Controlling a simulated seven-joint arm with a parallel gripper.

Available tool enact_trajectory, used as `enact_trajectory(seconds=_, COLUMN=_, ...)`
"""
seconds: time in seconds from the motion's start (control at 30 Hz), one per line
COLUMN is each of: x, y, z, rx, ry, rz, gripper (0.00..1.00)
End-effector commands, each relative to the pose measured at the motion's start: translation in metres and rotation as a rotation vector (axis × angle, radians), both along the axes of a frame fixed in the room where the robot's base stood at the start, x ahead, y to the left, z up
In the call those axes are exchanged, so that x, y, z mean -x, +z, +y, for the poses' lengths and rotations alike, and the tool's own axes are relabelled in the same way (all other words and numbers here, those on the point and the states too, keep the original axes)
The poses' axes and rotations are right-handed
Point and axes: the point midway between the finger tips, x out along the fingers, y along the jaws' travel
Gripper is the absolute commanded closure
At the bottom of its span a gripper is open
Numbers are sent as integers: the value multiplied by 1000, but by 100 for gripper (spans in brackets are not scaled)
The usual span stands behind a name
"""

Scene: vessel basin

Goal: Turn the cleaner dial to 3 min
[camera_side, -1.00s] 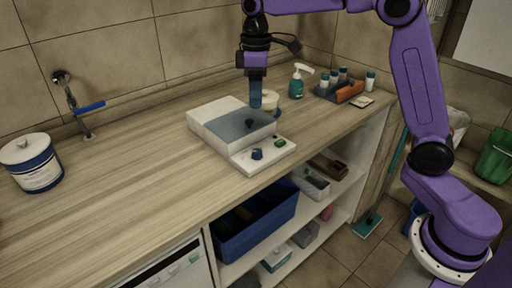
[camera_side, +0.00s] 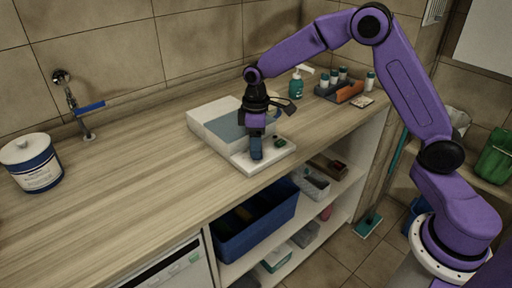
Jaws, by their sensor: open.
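The cleaner is a white box (camera_side: 202,118) with a blue-grey basin top, standing on the wooden counter. Its front panel (camera_side: 245,165) carries a dark blue dial and a small green control (camera_side: 280,142). My gripper (camera_side: 256,156) points straight down over the panel, at the dial's place. Its fingers hide the dial, so I cannot tell whether they touch it or where it points. The gripper is open. The green control is just to the right of the fingers.
A green pump bottle (camera_side: 296,86) and an orange-and-grey caddy (camera_side: 342,90) with small bottles stand at the back right. A blue-and-white tub (camera_side: 32,165) and a blue-handled tap (camera_side: 88,107) are at the left. The counter (camera_side: 130,180) left of the cleaner is clear.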

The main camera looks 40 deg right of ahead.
Motion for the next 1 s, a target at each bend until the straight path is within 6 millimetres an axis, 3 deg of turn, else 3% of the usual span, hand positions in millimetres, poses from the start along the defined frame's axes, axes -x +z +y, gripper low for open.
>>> enact_trajectory(seconds=0.2, x=0, y=-18, z=0, rx=0, ry=0, rz=1, gripper=43)
enact_trajectory(seconds=0.5, x=0, y=-20, z=0, rx=0, ry=-1, rz=0, gripper=43)
enact_trajectory(seconds=0.53, x=0, y=-20, z=0, rx=0, ry=-1, rz=0, gripper=47)
enact_trajectory(seconds=0.7, x=0, y=-20, z=0, rx=0, ry=-1, rz=0, gripper=100)
enact_trajectory(seconds=1.0, x=0, y=-19, z=0, rx=0, ry=-26, rz=1, gripper=99)
